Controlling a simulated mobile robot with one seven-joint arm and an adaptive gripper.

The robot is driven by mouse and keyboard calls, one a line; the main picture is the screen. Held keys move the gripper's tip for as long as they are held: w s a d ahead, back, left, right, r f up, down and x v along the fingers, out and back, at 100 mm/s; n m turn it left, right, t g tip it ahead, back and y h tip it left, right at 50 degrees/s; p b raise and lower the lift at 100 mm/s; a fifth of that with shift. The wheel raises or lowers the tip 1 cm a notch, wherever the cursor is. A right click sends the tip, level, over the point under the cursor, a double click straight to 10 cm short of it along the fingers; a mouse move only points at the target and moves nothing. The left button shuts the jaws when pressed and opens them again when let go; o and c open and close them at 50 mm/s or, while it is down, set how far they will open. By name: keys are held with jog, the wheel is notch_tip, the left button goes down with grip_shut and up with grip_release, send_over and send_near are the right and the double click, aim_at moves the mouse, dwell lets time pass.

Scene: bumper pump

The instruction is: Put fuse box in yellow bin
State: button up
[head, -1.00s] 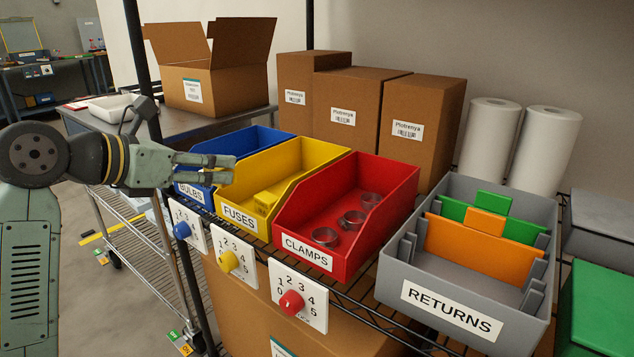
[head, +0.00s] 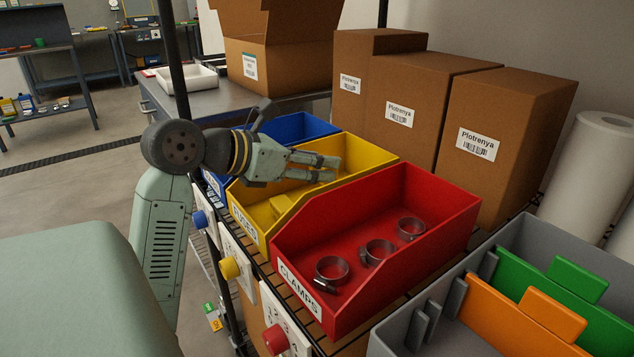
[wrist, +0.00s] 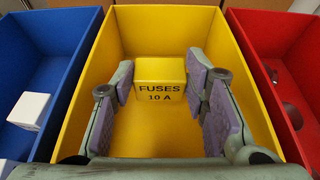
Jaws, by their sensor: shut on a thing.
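The yellow bin (head: 262,215), labelled FUSES, stands between the blue and red bins. My gripper (head: 333,168) reaches over it from the left in the head view. In the wrist view, my gripper (wrist: 160,82) is shut on a yellow fuse box (wrist: 159,72) marked "FUSES 10 A", with a finger pad on each side. The held box is hard to tell from the yellow bin in the head view. The wrist view shows the bin's yellow walls (wrist: 95,75) around my fingers.
The blue bin (head: 293,128) is to the left and the red clamps bin (head: 365,285) to the right, holding several metal clamps. A grey returns bin (head: 397,338) with dividers is at the lower right. Cardboard boxes (head: 434,110) stand behind the bins.

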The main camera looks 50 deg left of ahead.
jog(key=shift+f, duration=2.2)
jog(key=shift+f, duration=0.2)
jog(key=o, duration=1.1)
jog(key=shift+r, duration=0.1)
jog(key=shift+o, duration=0.2)
jog(key=shift+r, duration=0.15)
jog(key=v, duration=1.2)
jog(key=shift+b, duration=0.4)
jog(key=shift+w, duration=0.1)
